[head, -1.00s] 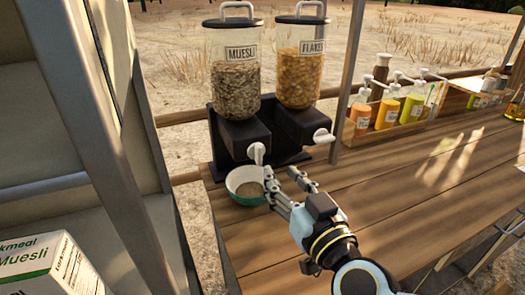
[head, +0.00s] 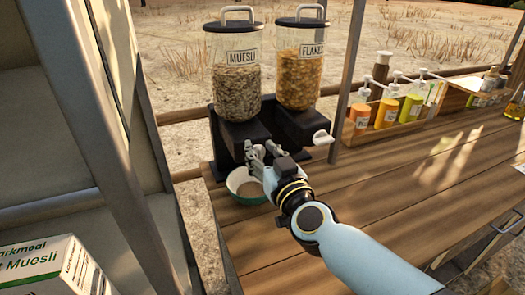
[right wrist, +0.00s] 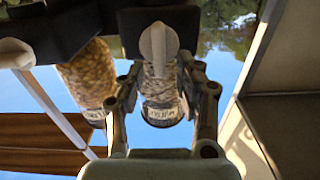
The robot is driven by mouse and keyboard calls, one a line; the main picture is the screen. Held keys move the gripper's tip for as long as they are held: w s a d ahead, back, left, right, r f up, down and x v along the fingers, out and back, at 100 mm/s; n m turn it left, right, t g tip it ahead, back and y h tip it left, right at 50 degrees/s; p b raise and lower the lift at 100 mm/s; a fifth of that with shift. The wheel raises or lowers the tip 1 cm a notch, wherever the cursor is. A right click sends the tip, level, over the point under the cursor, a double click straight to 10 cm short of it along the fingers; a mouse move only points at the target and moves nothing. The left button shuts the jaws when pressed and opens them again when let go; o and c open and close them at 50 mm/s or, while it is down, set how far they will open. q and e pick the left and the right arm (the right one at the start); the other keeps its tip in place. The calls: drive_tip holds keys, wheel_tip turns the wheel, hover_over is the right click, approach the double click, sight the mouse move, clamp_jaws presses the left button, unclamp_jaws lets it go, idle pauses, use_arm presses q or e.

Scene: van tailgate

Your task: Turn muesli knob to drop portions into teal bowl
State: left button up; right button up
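The muesli dispenser (head: 233,80) is a clear jar of muesli on a black base, left of the flakes dispenser (head: 298,75). Its white knob (right wrist: 158,45) shows in the right wrist view; in the head view my gripper hides it. The teal bowl (head: 244,200) stands on the wooden counter under the muesli spout, with brownish muesli in it. My right gripper (head: 262,151) is in front of the muesli base, above the bowl. In the right wrist view its fingers (right wrist: 160,78) are open, one on each side of the knob, seemingly apart from it. My left gripper is not in view.
The flakes knob (head: 321,138) is close on the right. Sauce bottles (head: 388,112) stand in a wooden tray further right. A grey post (head: 345,85) rises beside the dispensers. A muesli box (head: 55,268) is at the lower left. The counter (head: 400,180) right of my arm is clear.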

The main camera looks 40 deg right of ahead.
clamp_jaws()
drive_tip(key=shift+m, duration=0.3)
drive_tip(key=m, duration=0.3)
drive_tip(key=shift+s+d+p, duration=0.1)
drive_tip(key=shift+d+p, duration=0.3)
drive_tip(key=m, duration=0.4)
drive_tip(key=shift+s+d+f, duration=0.1)
drive_tip(key=shift+d+f, duration=0.15)
drive_tip(key=shift+d, duration=0.1)
drive_tip(key=m, duration=0.3)
drive_tip(key=f+m+b, duration=0.1)
drive_tip(key=shift+d+m, duration=0.3)
drive_tip(key=m+b, duration=0.1)
drive_tip(key=m, duration=0.1)
drive_tip(key=f+m, duration=0.1)
drive_tip(key=m, duration=0.2)
drive_tip(key=shift+s+d+m+b, duration=0.1)
drive_tip(key=shift+d+m+b, duration=0.05)
drive_tip(key=shift+m+b, duration=0.2)
